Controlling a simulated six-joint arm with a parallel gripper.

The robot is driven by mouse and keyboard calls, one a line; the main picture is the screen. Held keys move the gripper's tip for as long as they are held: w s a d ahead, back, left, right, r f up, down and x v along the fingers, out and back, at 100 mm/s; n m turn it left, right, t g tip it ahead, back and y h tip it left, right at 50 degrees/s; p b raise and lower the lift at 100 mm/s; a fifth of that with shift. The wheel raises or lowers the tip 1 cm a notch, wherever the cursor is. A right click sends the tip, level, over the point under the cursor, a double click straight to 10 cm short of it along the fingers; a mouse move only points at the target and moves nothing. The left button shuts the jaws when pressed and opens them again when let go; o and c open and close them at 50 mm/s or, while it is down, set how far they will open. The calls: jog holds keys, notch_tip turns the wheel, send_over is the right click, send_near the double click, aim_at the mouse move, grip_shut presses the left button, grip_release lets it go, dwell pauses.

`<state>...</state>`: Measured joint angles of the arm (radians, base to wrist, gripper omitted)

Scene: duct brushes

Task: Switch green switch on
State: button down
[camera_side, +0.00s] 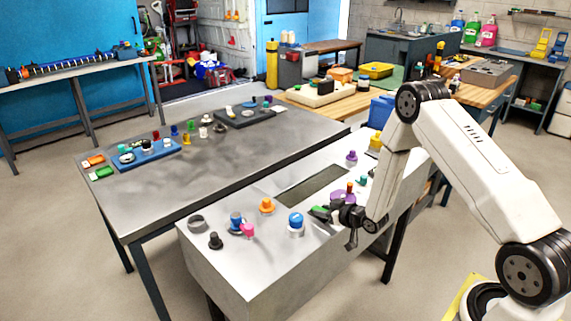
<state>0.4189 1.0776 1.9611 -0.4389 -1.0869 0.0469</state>
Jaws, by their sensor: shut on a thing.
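My gripper (345,216) is low over the right part of the pale workbench (262,262). It is shut on a small green piece with a dark end (320,213), which shows at its left side. The fingers are dark and small here, so the exact grip is hard to see. A flat green box (103,173) lies at the left end of the grey table, far from my gripper. I cannot tell from this view which green thing is the switch, or its on or off position.
Near my gripper are a purple part (342,196), a blue-topped knob (296,220) and a rectangular opening (312,185). An orange knob (267,205), a pink piece (247,229) and a black knob (215,241) stand further left. The grey table (215,165) has clear space in its middle.

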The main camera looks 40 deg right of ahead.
jog(key=shift+f, duration=0.1)
jog(key=shift+s+f+t, duration=0.1)
jog(key=shift+t, duration=0.8)
jog(key=shift+s+f+t, duration=0.1)
jog(key=shift+t, duration=0.8)
jog(key=shift+c, duration=1.8)
grip_release()
jog(key=s, duration=0.7)
jog(key=shift+s+r, duration=0.25)
jog(key=shift+s, duration=0.15)
